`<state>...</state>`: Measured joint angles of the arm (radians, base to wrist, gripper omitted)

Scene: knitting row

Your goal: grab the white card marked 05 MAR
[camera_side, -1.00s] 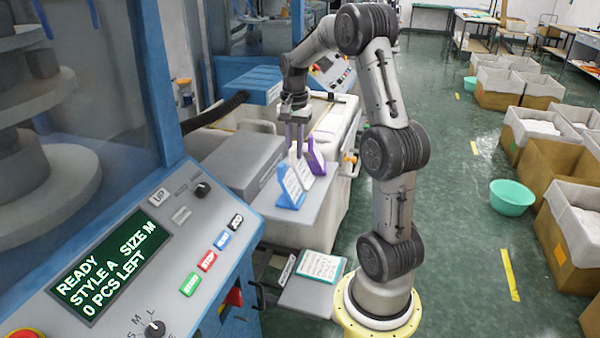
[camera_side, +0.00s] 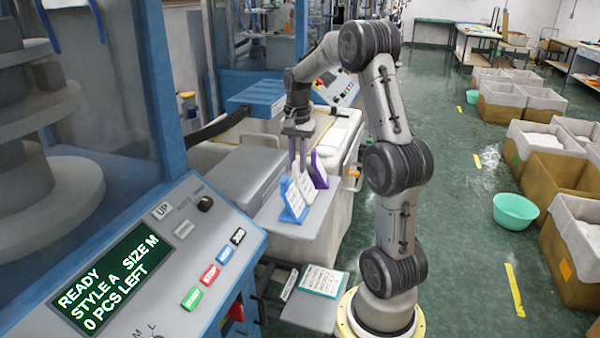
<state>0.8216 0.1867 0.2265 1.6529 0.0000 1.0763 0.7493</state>
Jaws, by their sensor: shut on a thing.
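A white card (camera_side: 304,186) stands on the grey shelf (camera_side: 309,222) between a blue card or holder (camera_side: 291,202) at its left and a purple one (camera_side: 318,169) at its right. Its marking is too small to read. My gripper (camera_side: 298,166) points down over this row, with its fingers at the top of the white card. The gripper is shut on the white card. The fingers hide part of the card's upper edge. I cannot tell whether the card's lower edge touches the shelf.
The control panel (camera_side: 165,262) with its screen stands at the front left. A clipboard with a sheet (camera_side: 322,281) lies on a lower shelf. A green basin (camera_side: 514,211) and lined boxes (camera_side: 556,178) stand on the floor at the right.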

